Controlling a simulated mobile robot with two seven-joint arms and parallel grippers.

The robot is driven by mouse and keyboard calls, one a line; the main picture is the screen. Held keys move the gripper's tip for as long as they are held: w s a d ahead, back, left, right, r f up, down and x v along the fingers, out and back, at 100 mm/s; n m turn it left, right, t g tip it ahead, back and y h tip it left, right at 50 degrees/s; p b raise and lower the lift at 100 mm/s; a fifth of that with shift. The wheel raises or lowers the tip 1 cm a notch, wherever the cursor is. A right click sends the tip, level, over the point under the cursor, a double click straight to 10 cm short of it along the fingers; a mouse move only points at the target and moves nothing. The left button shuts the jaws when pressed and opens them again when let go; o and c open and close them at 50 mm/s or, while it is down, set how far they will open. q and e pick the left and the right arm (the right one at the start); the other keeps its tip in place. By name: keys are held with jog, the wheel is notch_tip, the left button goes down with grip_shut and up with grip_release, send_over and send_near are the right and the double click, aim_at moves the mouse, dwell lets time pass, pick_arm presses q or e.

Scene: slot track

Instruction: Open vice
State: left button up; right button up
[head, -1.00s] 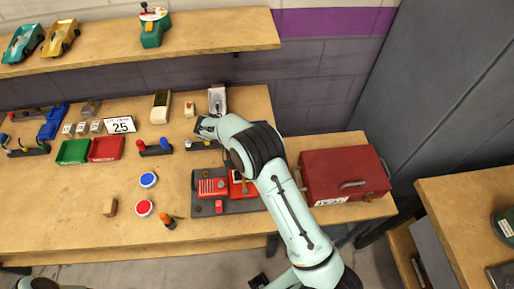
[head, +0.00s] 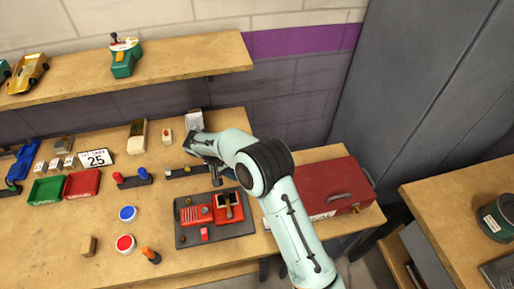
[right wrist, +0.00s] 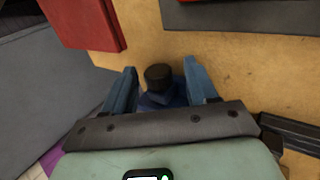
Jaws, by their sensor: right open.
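The vice (right wrist: 159,97) appears to be the small blue body with a round dark knob on top in the right wrist view. In the head view, a dark upright part (head: 216,177) beside my right gripper may be the same thing, mostly hidden by my arm. My right gripper (head: 195,147) is over the bench, behind the dark mat. It also shows in the right wrist view (right wrist: 161,80), open, its two blue fingers on either side of the knob with gaps showing. I cannot tell how far the vice jaws stand apart. My left gripper is out of view.
A dark mat (head: 239,227) with red parts lies in front of my right gripper. A red toolbox (head: 325,187) stands to the right, partly behind my arm. A black rack (head: 181,171) and a white box (head: 194,119) are close by.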

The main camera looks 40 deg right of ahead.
jog(key=t+y+b, duration=0.1)
jog(key=d+t+y+b, duration=0.1)
jog(key=y, duration=0.1)
jog(key=t+y+b, duration=0.1)
jog(key=y, duration=0.1)
jog(key=shift+s+d+b, duration=0.2)
jog(key=shift+s+b, duration=0.2)
jog(key=t+y+b, duration=0.1)
jog(key=y+b, duration=0.1)
jog(key=t+y+b, duration=0.1)
jog(key=y+b, duration=0.1)
jog(key=b, duration=0.1)
jog(key=shift+s+d+f+t+y+b, duration=0.2)
jog(key=shift+d+t+y+b, duration=0.1)
jog(key=shift+d+y+b, duration=0.1)
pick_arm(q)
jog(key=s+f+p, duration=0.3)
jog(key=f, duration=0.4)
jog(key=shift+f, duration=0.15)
pick_arm(e)
jog(key=v, duration=1.3)
jog(key=shift+w+a+r, duration=0.2)
jog(key=shift+r, duration=0.4)
